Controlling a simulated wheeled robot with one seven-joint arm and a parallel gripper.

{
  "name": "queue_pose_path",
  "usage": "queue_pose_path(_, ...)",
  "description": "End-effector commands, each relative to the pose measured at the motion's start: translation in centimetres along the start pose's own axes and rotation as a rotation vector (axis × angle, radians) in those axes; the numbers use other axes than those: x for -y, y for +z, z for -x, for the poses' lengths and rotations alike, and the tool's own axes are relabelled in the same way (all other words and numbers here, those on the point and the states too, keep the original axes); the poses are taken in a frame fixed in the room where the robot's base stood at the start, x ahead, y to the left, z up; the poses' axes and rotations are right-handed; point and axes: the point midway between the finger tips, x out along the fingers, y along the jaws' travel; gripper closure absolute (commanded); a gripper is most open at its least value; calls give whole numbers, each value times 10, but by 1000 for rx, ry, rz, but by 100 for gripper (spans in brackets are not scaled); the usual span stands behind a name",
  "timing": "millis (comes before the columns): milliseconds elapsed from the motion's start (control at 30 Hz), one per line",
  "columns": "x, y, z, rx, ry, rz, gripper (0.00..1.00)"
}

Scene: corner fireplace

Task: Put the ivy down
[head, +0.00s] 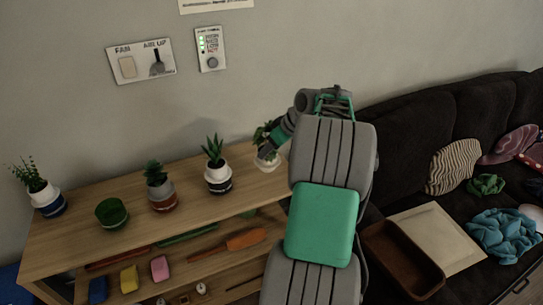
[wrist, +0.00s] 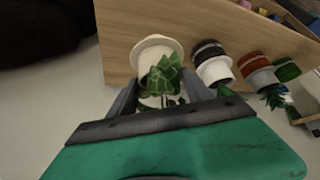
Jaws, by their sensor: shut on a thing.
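The ivy (head: 262,134), a leafy green plant, is at the right end of the wooden shelf top, partly hidden by my arm. A white pot (head: 267,160) shows below its leaves. In the wrist view the ivy's leaves (wrist: 163,78) lie between the two fingers, against a cream-white pot (wrist: 155,48) at the wood's edge. My gripper (wrist: 160,98) is shut on the ivy; it also shows in the head view (head: 270,148). I cannot tell whether the pot's base touches the wood.
On the shelf top (head: 95,245) stand an aloe in a white-and-black pot (head: 218,180), a succulent in a grey-and-red pot (head: 162,196), an empty-looking green pot (head: 112,213) and a plant in a white-and-blue pot (head: 48,202). A dark sofa (head: 400,125) is right.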

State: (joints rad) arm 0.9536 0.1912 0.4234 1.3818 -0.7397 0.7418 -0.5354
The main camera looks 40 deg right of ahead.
Motion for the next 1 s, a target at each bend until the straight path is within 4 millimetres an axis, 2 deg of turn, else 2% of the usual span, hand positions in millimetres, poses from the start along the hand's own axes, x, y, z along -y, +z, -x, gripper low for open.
queue_pose_path(100,-16,8,-16,-1,0,1,93)
queue_pose_path(267,-27,15,-28,-1,1,1,93)
queue_pose_path(433,-26,29,-50,-1,2,2,93)
queue_pose_path(767,-26,33,-56,-2,3,2,93)
queue_pose_path(800,-26,33,-56,-1,2,2,40)
queue_pose_path(1000,-26,33,-55,-1,2,2,24)
